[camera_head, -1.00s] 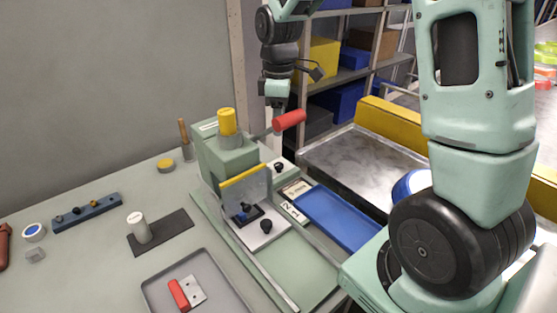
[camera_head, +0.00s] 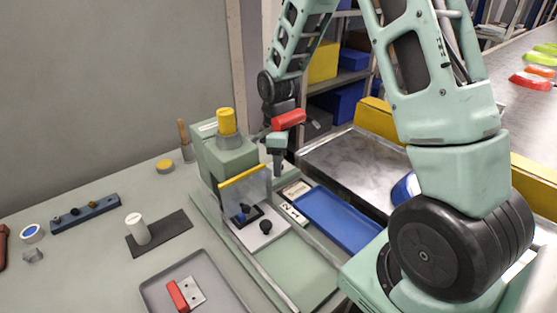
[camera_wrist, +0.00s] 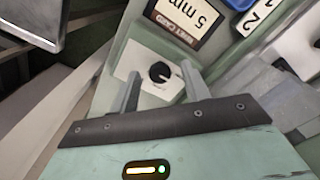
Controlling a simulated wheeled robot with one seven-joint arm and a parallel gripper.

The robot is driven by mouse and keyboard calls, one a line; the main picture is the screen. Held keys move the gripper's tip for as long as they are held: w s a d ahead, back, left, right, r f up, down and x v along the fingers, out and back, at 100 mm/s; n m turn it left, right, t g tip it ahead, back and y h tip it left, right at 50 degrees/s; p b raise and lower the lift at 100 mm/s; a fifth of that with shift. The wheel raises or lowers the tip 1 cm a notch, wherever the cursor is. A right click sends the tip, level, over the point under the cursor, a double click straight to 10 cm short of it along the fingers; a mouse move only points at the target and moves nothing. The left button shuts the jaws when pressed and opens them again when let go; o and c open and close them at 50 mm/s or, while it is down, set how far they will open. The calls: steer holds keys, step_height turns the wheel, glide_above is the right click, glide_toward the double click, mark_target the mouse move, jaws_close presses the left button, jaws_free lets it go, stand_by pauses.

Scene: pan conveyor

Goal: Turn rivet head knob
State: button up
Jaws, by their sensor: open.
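A small black round knob (camera_wrist: 160,72) with a pale mark sits on a white plate (camera_wrist: 148,88) in the wrist view. I take it as the rivet head knob. My gripper (camera_wrist: 161,75) is open and empty. Its two fingertips show on either side of the knob. I cannot tell how far above the knob they are. In the head view my gripper (camera_head: 277,170) points down at the right side of the green press (camera_head: 222,160), and it hides the knob there. A card (camera_wrist: 187,20) reading "5 mm" lies beyond the knob.
The press's red-handled lever (camera_head: 288,120) is close to my wrist. A blue tray (camera_head: 338,217) lies right of the press. Numbered tags (camera_wrist: 258,10) lie beside the card. A clear guard (camera_head: 247,188) with a yellow top edge stands on the press front.

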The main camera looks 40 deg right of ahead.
steer(key=c, duration=1)
steer(key=m+p, duration=0.2)
steer(key=m, duration=0.3)
steer(key=shift+r+m, duration=0.15)
steer(key=shift+m, duration=0.25)
steer(key=m+p, duration=0.2)
steer(key=m, duration=0.3)
steer(key=shift+m, duration=0.4)
steer(key=o, duration=1)
